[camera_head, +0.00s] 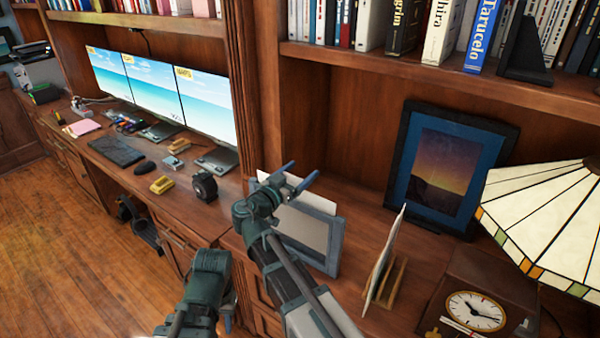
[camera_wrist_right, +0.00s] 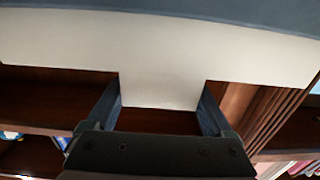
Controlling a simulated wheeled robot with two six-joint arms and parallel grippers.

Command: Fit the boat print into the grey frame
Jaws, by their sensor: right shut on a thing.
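The grey frame (camera_head: 332,252) stands upright, tilted back a little, on the desk in front of the right bookcase. My right gripper (camera_head: 297,178) is above its top edge, shut on the tab of a pale sheet, which I take to be the boat print (camera_head: 312,206). In the right wrist view the print's plain whitish side (camera_wrist_right: 160,50) and its tab fill the gap between the fingers (camera_wrist_right: 160,108). A blue-grey bar of the frame (camera_wrist_right: 200,12) crosses the top there. How deep the print sits is hidden. My left gripper (camera_head: 228,320) is low at the front; its fingers are mostly hidden.
A thin card (camera_head: 386,255) stands in a wooden holder (camera_head: 395,285) right of the frame. Monitors (camera_head: 165,90) and small desk items stand left.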

